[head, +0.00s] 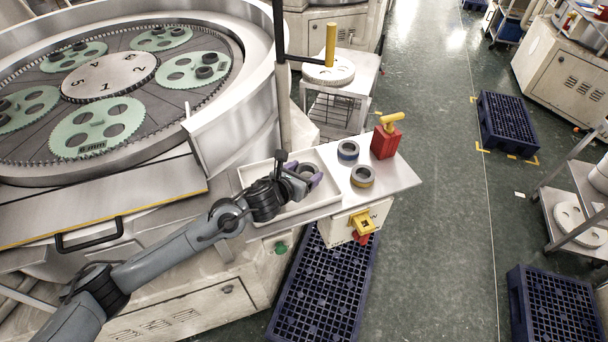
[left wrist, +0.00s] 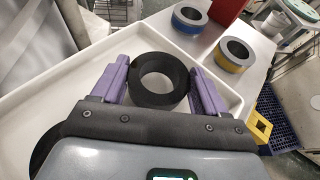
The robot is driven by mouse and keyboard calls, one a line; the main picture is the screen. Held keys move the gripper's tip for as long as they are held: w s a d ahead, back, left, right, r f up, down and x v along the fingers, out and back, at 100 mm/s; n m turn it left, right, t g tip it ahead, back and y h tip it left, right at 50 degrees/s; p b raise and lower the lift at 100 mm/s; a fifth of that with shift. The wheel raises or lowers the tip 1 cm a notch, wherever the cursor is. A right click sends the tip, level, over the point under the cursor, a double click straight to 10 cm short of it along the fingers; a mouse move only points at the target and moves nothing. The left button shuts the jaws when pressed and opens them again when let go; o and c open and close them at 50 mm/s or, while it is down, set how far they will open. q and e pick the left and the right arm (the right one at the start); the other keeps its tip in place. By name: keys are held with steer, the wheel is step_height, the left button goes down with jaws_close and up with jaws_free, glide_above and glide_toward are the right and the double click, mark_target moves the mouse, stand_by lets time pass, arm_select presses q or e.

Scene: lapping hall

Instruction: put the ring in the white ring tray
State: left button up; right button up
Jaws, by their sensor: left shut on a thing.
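A dark grey ring (head: 306,171) is between the purple fingers of my left gripper (head: 304,170), which is shut on it. In the left wrist view the ring (left wrist: 159,81) lies flat between both fingertips (left wrist: 160,88). It is over the inside of the white ring tray (head: 250,174), near the tray's right end. The tray's pale floor and rim also show in the left wrist view (left wrist: 70,90). I cannot tell whether the ring touches the tray floor. A dark curved shape at the wrist view's lower left is mostly hidden by the gripper. My right gripper is not in view.
A blue-banded ring (head: 348,150) and a yellow-banded ring (head: 362,176) stand on the shelf right of the tray. A red can with a yellow top (head: 385,141) is behind them. An upright post (head: 283,90) rises behind the tray. The shelf's right end (head: 402,178) is bare.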

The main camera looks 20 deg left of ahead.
arm_select(q)
steer(key=shift+f, duration=0.5)
steer(key=shift+f, duration=0.15)
steer(key=o, duration=1.2)
steer(key=shift+c, duration=0.2)
